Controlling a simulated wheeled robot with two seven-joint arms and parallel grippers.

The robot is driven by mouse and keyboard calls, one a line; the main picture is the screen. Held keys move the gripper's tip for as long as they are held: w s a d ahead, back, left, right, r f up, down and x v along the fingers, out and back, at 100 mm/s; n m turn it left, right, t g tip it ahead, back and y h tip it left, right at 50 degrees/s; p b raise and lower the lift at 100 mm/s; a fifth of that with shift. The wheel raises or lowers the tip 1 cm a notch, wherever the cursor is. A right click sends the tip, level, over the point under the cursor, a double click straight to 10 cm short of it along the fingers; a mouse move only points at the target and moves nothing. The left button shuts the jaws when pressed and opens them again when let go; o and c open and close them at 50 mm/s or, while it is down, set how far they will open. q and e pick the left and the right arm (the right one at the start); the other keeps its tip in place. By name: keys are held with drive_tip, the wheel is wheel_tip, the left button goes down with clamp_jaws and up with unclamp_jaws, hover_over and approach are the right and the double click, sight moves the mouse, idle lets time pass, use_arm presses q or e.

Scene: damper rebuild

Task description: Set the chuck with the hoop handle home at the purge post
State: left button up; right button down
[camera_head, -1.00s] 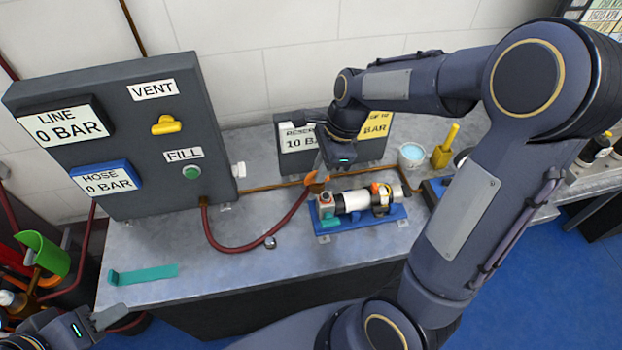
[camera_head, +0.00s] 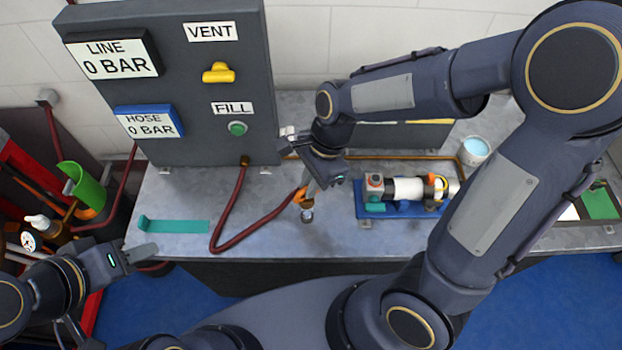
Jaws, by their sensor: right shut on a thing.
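The chuck with the orange hoop handle (camera_head: 300,197) is at the end of the dark red hose. My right gripper (camera_head: 311,189) is shut on it and holds it over the bench. A short metal post (camera_head: 307,216), which looks like the purge post, stands on the bench just below the chuck in the picture. I cannot tell whether chuck and post touch. The gripper hides part of the chuck. My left gripper (camera_head: 146,252) is empty near the bench's front left edge; its finger opening is not clear.
The dark panel (camera_head: 180,90) has VENT and FILL controls, and its LINE and HOSE displays read 0 BAR. The damper (camera_head: 408,189) lies in a blue cradle (camera_head: 374,212) right of the chuck. A teal strip (camera_head: 180,226) lies front left.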

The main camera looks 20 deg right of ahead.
drive_tip(key=shift+f+b, duration=1.75)
drive_tip(key=shift+f, duration=0.75)
drive_tip(key=shift+p, duration=0.55)
drive_tip(key=shift+f+b, duration=0.8)
drive_tip(key=shift+f, duration=0.25)
drive_tip(key=shift+r+p, duration=0.1)
drive_tip(key=shift+p, duration=0.35)
idle(1.2)
drive_tip(key=c, duration=1.4)
unclamp_jaws()
drive_tip(key=v, duration=0.7)
drive_tip(key=shift+d+r, duration=0.2)
drive_tip(key=shift+r, duration=0.15)
